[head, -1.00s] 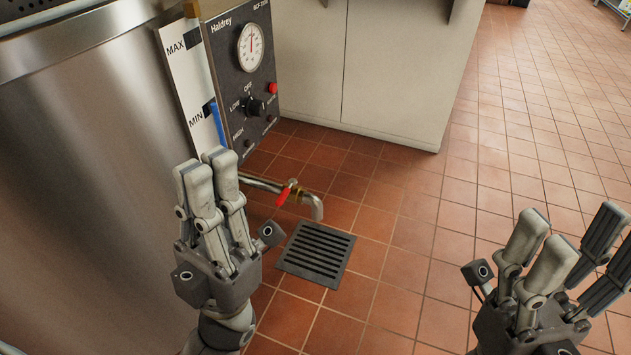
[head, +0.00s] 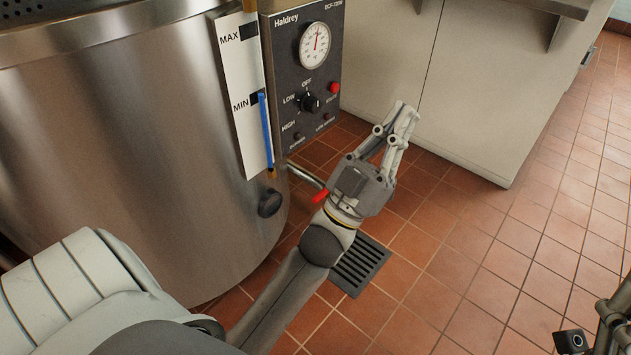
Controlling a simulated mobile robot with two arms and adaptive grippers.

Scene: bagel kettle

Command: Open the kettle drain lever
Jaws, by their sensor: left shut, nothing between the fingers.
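The large steel kettle (head: 130,130) fills the left of the view. Its drain pipe (head: 304,174) comes out below the control panel. The red drain lever (head: 320,196) shows just left of my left gripper's wrist; the valve body and spout are hidden behind the gripper and arm. My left gripper (head: 404,112) has its fingers together and empty, pointing up and away past the lever. I cannot tell whether its wrist touches the lever. My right gripper (head: 600,335) is partly in view at the bottom right corner, away from the kettle.
A dark control panel (head: 292,72) with gauge and dial is on the kettle's right side. A white level scale (head: 240,100) is beside it. A floor grate (head: 362,266) lies under my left forearm. A pale cabinet (head: 480,90) stands behind. Tiled floor (head: 480,260) at right is clear.

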